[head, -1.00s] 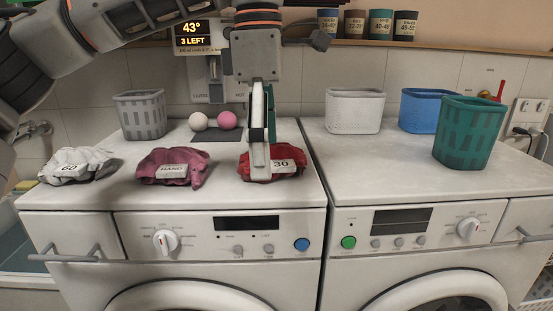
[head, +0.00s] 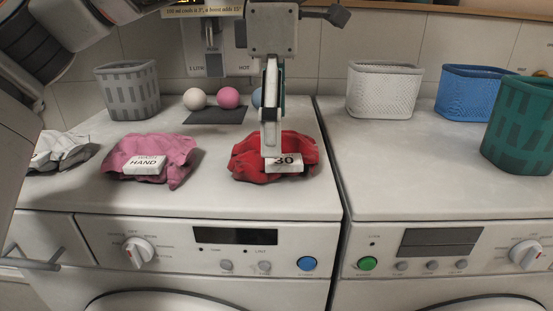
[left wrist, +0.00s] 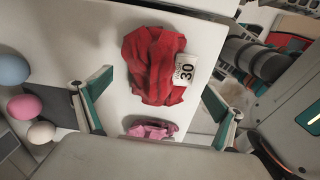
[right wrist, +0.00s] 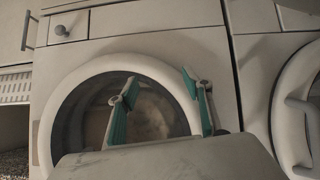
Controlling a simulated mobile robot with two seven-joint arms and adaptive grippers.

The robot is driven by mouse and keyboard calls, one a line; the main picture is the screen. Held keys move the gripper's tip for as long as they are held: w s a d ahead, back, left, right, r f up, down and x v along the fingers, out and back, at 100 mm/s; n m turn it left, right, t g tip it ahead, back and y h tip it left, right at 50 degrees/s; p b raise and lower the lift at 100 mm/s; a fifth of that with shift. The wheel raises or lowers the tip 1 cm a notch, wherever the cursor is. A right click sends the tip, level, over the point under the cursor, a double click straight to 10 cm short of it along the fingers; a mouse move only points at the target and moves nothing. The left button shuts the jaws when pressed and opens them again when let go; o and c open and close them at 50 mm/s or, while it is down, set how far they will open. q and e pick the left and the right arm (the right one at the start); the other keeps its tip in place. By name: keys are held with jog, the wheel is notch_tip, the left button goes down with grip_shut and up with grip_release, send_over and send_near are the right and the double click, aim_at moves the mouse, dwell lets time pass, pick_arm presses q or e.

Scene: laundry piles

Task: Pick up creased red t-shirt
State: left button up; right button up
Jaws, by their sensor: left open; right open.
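The creased red t-shirt (head: 248,158) lies bunched on top of the left washing machine, with a white tag reading 30. It also shows in the left wrist view (left wrist: 148,65), between and beyond the fingers. My left gripper (head: 271,145) hangs over the shirt in the head view, fingers pointing down, and hides part of it. In the left wrist view the left gripper (left wrist: 155,108) is wide open with nothing between its fingertips; whether it touches the cloth I cannot tell. My right gripper (right wrist: 158,82) is open and empty in front of a round machine door.
A pink garment (head: 178,150) tagged HAND and a white-grey garment (head: 62,150) lie to the left. Balls on a dark mat (head: 214,117) and a grey basket (head: 128,90) stand behind. White (head: 384,92), blue (head: 468,92) and green (head: 520,125) baskets are on the right machine.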

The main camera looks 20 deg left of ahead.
pick_arm(q)
notch_tip(320, 180, down, 2)
jog(key=shift+w, duration=0.1)
jog(key=shift+f, duration=0.5)
jog(key=c, duration=1.3)
pick_arm(e)
jog(key=shift+w+d+r+t, duration=0.1)
jog(key=shift+w+r+t, duration=0.05)
jog(key=shift+w, duration=0.2)
jog(key=shift+w+d+r+t, duration=0.1)
jog(key=shift+w+t, duration=0.05)
jog(key=shift+w, duration=0.2)
pick_arm(q)
jog(key=shift+r, duration=0.1)
pick_arm(e)
jog(key=shift+s, duration=0.1)
